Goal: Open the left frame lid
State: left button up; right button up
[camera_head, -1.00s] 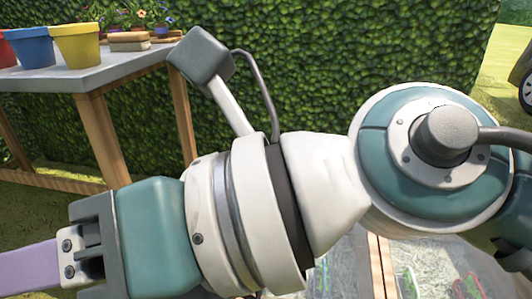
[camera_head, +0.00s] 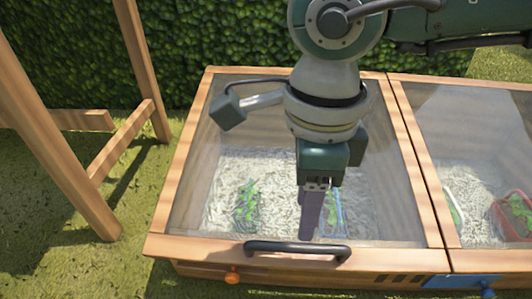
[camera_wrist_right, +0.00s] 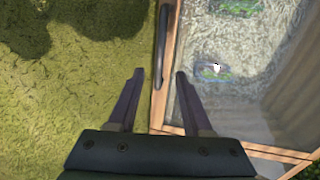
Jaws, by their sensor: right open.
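The left frame lid (camera_head: 235,131) is a glass pane in a wooden border, lying shut on the wooden cold frame. Its black bar handle (camera_head: 297,250) is on the front edge, and it also shows in the right wrist view (camera_wrist_right: 161,47). My right gripper (camera_head: 310,238) points down just above the handle in the head view. In the right wrist view the right gripper (camera_wrist_right: 158,75) is open and empty, its two purple fingers on either side of the lid's front edge, the handle lying ahead between them. My left gripper is not in view.
A second glass-lidded frame (camera_head: 480,125) adjoins on the right, with a blue latch plate (camera_head: 462,282). An orange knob (camera_head: 232,278) is on the front wall. Wooden table legs (camera_head: 60,150) stand at left, a hedge (camera_head: 210,40) behind. Grass lies in front.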

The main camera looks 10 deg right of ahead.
aim_at(299, 246)
notch_tip(299, 246, down, 8)
jog(key=b, duration=0.5)
jog(key=shift+f+b, duration=0.2)
jog(key=shift+b, duration=0.1)
jog(key=shift+r, duration=0.1)
jog(key=shift+c, duration=0.2)
jog(key=c, duration=0.7)
grip_shut()
